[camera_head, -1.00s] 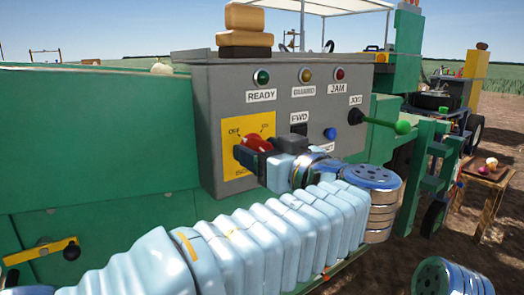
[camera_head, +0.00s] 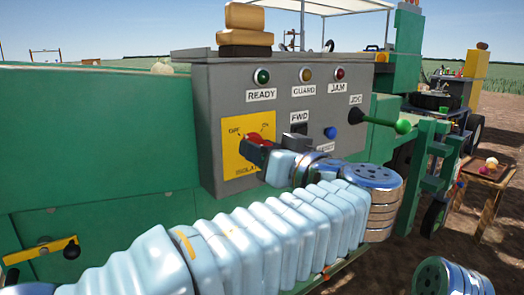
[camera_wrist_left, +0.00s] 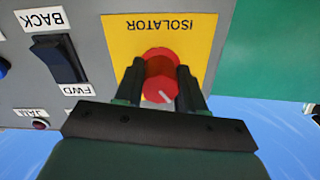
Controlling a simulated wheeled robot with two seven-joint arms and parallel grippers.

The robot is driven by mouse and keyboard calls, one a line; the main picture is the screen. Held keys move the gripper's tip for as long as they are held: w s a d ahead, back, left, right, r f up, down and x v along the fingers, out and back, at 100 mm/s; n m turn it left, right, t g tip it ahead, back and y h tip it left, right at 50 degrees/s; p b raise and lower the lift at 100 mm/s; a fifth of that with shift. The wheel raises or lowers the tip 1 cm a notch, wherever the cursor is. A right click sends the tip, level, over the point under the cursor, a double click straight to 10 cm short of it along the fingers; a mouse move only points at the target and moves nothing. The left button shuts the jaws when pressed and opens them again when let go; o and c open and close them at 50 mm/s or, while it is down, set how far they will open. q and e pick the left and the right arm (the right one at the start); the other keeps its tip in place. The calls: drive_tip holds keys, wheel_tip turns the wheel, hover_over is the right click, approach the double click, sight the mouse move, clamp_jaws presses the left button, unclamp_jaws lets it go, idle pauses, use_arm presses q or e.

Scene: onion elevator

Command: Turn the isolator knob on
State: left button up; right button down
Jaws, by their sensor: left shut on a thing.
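The red isolator knob (camera_wrist_left: 159,66) sits on a yellow plate (camera_head: 233,150) marked OFF and ISOLATOR, on the left of the grey control panel (camera_head: 208,108). My left gripper (camera_wrist_left: 160,82) is shut on the knob, one dark finger on each side of it in the left wrist view. In that view a pale pointer mark shows on the knob, at its lower right. In the head view the gripper (camera_head: 262,146) covers much of the knob and part of the plate's right side. My right gripper is not in view.
Ready, guard and jam lamps (camera_head: 305,75) line the panel's top. A black FWD switch (camera_wrist_left: 59,60), a blue button (camera_head: 330,133) and a green-tipped jog lever (camera_head: 402,126) are to the right in the head view. A yellow-handled latch (camera_head: 40,250) is at lower left.

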use_arm(q)
drive_tip(key=m, duration=0.4)
drive_tip(key=shift+m+p, duration=0.3)
drive_tip(key=shift+p, duration=0.1)
drive_tip(key=m+p, duration=0.1)
drive_tip(key=m, duration=0.2)
drive_tip(key=shift+r+m+p, duration=0.15)
drive_tip(key=shift+m+p, duration=0.15)
drive_tip(key=shift+m, duration=0.1)
drive_tip(key=m+p, duration=0.2)
drive_tip(key=m, duration=0.2)
drive_tip(key=shift+p, duration=0.35)
drive_tip(key=shift+m+p, duration=1.05)
drive_tip(key=shift+m, duration=0.55)
drive_tip(key=shift+f, duration=0.2)
drive_tip(key=o, duration=1)
drive_tip(key=shift+o, duration=0.2)
drive_tip(key=v, duration=1.4)
